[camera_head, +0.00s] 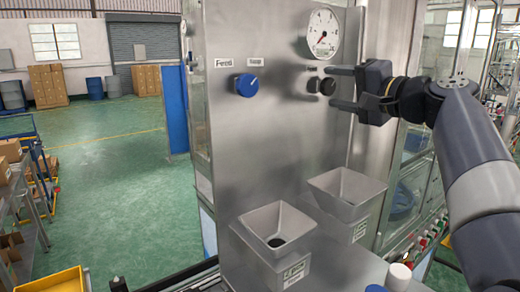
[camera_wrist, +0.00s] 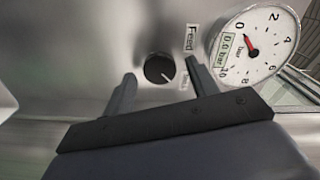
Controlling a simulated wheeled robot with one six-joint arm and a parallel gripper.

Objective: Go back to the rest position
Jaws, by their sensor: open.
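My gripper (camera_head: 335,88) is open and empty at the steel machine panel (camera_head: 245,140). Its fingers point left toward a black knob (camera_head: 322,86) below the pressure gauge (camera_head: 323,34). In the wrist view the black knob (camera_wrist: 158,68) with a white pointer line shows beyond and between the two spread fingertips (camera_wrist: 161,88). I see no finger closed on it; the exact gap is hard to tell. The gauge (camera_wrist: 252,45) reads 0.0 bar there, its red needle near 0.
Two metal hoppers (camera_head: 278,226) (camera_head: 347,190) stand below my gripper. White-capped items (camera_head: 398,276) are at the bottom. Open green floor (camera_head: 120,200) lies left of the machine.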

